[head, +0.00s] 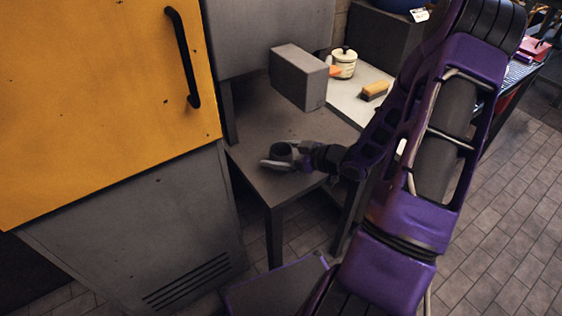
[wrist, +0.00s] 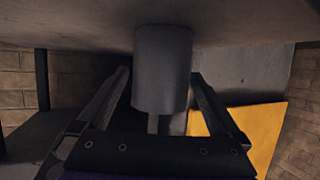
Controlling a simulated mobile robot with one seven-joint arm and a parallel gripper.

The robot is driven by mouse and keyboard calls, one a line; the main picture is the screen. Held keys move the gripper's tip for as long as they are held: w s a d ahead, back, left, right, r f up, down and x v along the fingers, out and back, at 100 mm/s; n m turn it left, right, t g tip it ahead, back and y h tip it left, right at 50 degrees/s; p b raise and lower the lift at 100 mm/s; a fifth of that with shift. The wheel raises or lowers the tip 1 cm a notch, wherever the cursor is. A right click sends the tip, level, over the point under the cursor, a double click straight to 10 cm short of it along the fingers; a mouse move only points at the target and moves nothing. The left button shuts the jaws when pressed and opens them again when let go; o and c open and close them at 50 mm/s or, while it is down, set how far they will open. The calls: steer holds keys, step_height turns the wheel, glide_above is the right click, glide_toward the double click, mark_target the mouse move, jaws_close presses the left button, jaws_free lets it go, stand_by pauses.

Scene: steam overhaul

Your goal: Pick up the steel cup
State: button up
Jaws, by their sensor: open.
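The steel cup (head: 281,150) is small, dark grey and upright on the grey side table (head: 250,157), near its front edge. In the wrist view, which is upside down, the cup (wrist: 162,68) is a plain grey cylinder against the tabletop (wrist: 80,22). A short narrow piece, perhaps its handle, shows at its rim end. My gripper (head: 283,158) is open around the cup, one finger on each side. In the wrist view my gripper (wrist: 160,75) has visible gaps between its fingers and the cup. The cup's lower part is partly hidden by a finger in the head view.
A grey box (head: 299,77) stands behind on the table. A yellow cabinet door (head: 100,100) with a black handle is at left. The tabletop around the cup is clear.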

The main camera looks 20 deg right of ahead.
steer(key=shift+x, duration=1.35)
steer(key=c, duration=1.4)
